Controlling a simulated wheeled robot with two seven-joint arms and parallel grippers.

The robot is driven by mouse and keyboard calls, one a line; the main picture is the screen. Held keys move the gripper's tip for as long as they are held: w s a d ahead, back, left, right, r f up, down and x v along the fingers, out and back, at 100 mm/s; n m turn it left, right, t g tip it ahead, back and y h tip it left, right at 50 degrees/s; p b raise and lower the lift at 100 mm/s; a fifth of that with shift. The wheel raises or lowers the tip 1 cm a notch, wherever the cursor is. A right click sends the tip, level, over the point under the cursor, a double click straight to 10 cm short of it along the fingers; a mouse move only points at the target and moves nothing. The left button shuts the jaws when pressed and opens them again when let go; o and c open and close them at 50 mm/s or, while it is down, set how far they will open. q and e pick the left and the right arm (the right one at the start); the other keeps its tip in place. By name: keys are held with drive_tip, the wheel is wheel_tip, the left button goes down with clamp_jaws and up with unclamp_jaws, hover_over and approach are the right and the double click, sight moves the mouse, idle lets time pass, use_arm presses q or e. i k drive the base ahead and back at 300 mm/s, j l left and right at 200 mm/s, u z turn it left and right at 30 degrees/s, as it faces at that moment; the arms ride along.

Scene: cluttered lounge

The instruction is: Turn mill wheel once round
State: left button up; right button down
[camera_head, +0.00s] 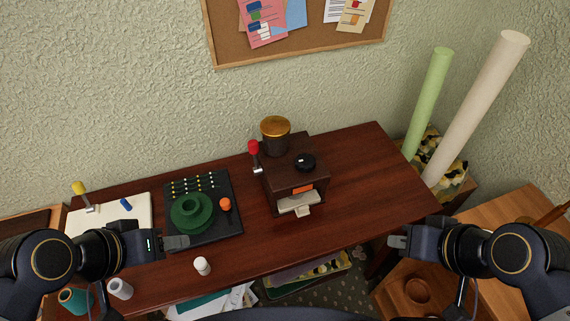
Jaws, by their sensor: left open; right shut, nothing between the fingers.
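A brown wooden box-shaped mill (295,182) stands on the dark red table. On its left side is a crank with a red knob (253,147), pointing up. On its top is a black round knob (305,162). A green stepped wheel (192,212) lies on a black board (222,233) to the left, with an orange knob (225,204) at its right. I cannot tell for sure which is the mill wheel. My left gripper (187,241) is open, near the board's front left edge, below the green wheel. My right gripper (394,242) is shut and empty, right of the mill, near the table's front edge.
A white bottle (202,266) and spools (120,288) stand at the front. The table's right part is clear. Tall rolls (475,105) stand beyond it.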

sight(305, 162)
drive_tip(key=k+l+u, duration=0.1)
drive_tip(key=u, duration=0.25)
drive_tip(key=k+l+u, duration=0.1)
drive_tip(key=u, duration=0.25)
drive_tip(key=k+u, duration=0.1)
drive_tip(key=u, duration=0.25)
